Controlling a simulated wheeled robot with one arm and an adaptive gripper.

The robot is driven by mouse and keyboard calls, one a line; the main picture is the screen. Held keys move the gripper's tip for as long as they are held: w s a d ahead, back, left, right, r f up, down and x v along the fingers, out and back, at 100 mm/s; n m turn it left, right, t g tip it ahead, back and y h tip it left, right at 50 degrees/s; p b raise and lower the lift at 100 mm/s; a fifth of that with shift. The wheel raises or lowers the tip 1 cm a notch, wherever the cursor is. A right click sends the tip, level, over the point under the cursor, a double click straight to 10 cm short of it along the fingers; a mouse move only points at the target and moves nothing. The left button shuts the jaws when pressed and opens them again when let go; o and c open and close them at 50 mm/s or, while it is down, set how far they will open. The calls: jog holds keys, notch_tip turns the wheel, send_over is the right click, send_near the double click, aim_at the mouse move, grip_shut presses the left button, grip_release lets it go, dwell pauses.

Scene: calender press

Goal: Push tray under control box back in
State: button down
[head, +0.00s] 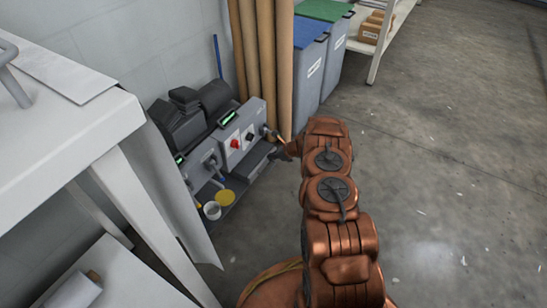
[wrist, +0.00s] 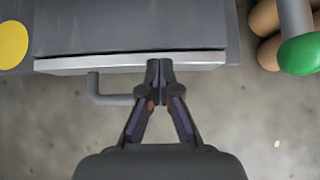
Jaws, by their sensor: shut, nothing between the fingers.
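The grey control box (head: 241,135), with a red and a black knob, sits low by the wall in the head view. The tray (head: 253,164) is beneath it, a dark slab partly hidden by the box and my arm. In the wrist view the tray's pale front edge (wrist: 75,65) runs across the picture, with a grey bar handle (wrist: 108,99) sticking out from it. My gripper (wrist: 160,66) is shut and empty, its fingertips at the front edge, right of the handle's visible part. Whether they touch it I cannot tell. In the head view my gripper (head: 281,154) is small.
Brown rolls (head: 265,60) and blue and green-lidded bins (head: 310,75) stand behind. A white table (head: 60,130) is at left. The floor at right is clear.

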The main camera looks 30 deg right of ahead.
jog(key=f+p+v, duration=0.1)
jog(key=v, duration=0.5)
jog(key=s+d+f+p+v, duration=0.1)
jog(key=p+v, duration=0.1)
jog(key=v, duration=0.5)
jog(key=shift+s, duration=0.25)
